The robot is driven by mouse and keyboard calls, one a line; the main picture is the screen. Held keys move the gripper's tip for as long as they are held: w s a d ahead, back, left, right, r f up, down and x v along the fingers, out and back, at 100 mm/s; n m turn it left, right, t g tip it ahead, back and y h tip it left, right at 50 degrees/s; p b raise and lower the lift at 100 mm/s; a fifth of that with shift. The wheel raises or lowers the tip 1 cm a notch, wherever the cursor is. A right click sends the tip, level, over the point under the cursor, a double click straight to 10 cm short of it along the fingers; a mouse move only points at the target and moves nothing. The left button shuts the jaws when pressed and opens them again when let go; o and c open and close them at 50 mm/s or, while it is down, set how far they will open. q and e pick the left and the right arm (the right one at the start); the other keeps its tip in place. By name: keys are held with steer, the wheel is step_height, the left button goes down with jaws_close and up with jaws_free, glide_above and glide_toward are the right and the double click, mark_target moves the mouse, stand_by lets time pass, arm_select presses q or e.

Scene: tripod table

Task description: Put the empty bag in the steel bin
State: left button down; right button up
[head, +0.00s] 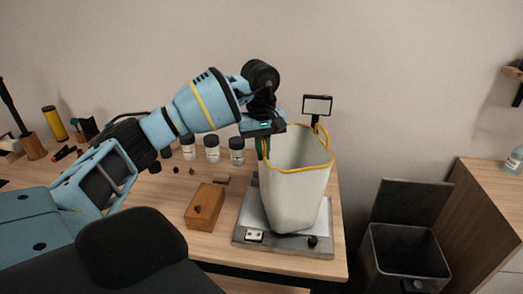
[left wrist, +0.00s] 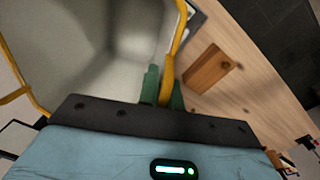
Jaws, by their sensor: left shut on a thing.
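The bag (head: 298,185) is pale grey-white with a yellow-orange rim, open at the top and looking empty in the left wrist view (left wrist: 75,50). It is upright over a grey scale (head: 285,243) on the table; I cannot tell whether its base touches the scale. My left gripper (head: 263,145) is shut on the bag's rim at its left side; its green fingers (left wrist: 163,90) pinch the yellow edge. The steel bin (head: 408,255) stands on the floor right of the table, dark grey, its lid raised at the back. My right gripper is not in view.
A wooden block (head: 205,205) lies left of the scale on the wooden table (head: 165,205). Several white jars (head: 212,150) with dark lids stand behind it. A small display on a post (head: 317,105) rises behind the bag. A wooden cabinet (head: 480,215) stands right of the bin.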

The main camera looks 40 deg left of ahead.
arm_select(q)
steer(key=shift+f, duration=0.2)
steer(key=shift+f, duration=0.2)
steer(key=c, duration=1.6)
jaws_free()
steer(key=shift+r, duration=0.1)
steer(key=r, duration=1.2)
steer(key=shift+s+a+r+p, duration=0.1)
steer(key=shift+s+r+p, duration=0.05)
steer(key=shift+s+p, duration=0.15)
steer(key=shift+w, duration=0.1)
